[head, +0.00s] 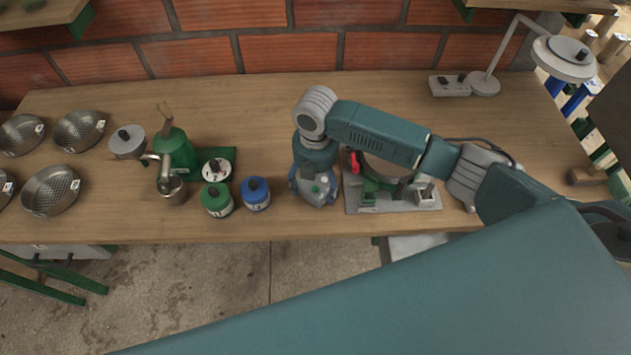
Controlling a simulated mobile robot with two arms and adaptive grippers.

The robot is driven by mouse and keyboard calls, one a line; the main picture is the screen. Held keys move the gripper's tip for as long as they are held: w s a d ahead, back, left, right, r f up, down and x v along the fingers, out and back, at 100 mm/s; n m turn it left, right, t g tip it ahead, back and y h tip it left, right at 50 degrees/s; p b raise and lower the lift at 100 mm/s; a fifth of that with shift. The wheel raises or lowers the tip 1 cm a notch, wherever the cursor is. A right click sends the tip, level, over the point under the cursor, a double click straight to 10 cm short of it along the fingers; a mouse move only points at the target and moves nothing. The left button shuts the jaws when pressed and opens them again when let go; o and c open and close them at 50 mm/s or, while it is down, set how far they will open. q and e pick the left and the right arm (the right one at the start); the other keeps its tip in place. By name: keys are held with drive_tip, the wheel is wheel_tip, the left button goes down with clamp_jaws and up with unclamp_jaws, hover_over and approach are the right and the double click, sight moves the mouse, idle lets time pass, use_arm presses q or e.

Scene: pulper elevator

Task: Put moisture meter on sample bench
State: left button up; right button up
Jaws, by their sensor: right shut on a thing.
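My right gripper (316,185) points down over the wooden bench (270,120), near the middle of its front half. It is shut on a small grey device with a green button, which looks like the moisture meter (318,191). The wrist above hides part of the device. I cannot tell whether its underside touches the bench top. My left gripper is not in view.
Blue (255,196) and green (217,203) lidded jars stand left of the gripper. A green hand-cranked device (175,150) and several metal sieves (78,130) are farther left. A grey-based machine (400,200) stands close right, and a lamp (485,82) back right. The back middle is clear.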

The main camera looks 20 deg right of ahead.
sight(315, 183)
drive_tip(key=o, duration=1.4)
drive_tip(key=shift+f, duration=0.1)
wheel_tip(315, 183, up, 12)
drive_tip(key=shift+r+b, duration=0.2)
drive_tip(key=shift+b, duration=0.6)
